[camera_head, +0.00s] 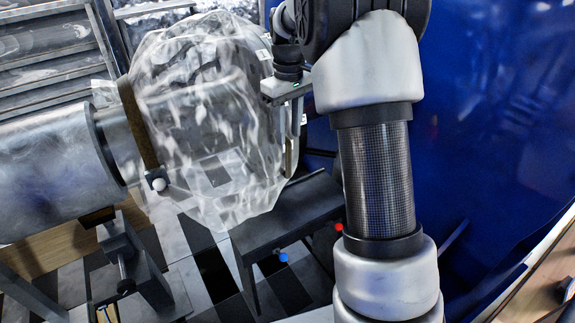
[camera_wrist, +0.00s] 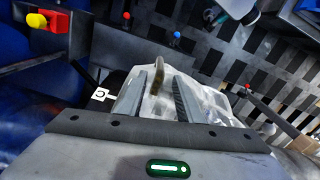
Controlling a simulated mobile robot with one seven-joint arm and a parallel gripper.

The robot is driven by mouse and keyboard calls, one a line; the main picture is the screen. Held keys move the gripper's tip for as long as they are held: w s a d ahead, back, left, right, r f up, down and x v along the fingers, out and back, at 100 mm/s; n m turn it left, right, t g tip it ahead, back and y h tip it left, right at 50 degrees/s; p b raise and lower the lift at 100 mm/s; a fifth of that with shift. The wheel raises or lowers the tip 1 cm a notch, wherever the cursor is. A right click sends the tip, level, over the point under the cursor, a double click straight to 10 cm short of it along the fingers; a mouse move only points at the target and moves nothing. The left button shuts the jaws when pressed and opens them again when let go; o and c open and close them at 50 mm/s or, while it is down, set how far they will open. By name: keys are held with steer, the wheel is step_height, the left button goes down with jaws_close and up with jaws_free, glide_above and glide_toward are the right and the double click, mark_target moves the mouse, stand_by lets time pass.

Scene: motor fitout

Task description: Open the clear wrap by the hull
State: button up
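The clear wrap (camera_head: 215,125) bags the end of a grey metal cylinder in the head view, with a brown band (camera_head: 138,125) around its left side. A white knob (camera_head: 159,184) sits at the band's lower end. My gripper (camera_head: 291,130) is at the wrap's right edge, fingers pointing down. In the wrist view the fingers of my gripper (camera_wrist: 160,95) are apart, with the crumpled wrap (camera_wrist: 212,98) beyond and around them. A narrow tan strip (camera_wrist: 158,72) shows between the fingers, with visible gaps beside it. Whether a finger touches the wrap is unclear.
A dark bench (camera_head: 290,215) stands below the wrap, with a red knob (camera_head: 339,227) and a blue knob (camera_head: 283,257) near it. A large blue wall (camera_head: 490,130) is on the right. A black stand (camera_head: 130,260) is under the cylinder (camera_head: 50,165).

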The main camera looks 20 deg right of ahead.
mark_target(288, 173)
step_height(288, 173, down, 12)
steer(key=shift+f+b, duration=0.1)
steer(key=shift+b, duration=0.45)
jaws_close()
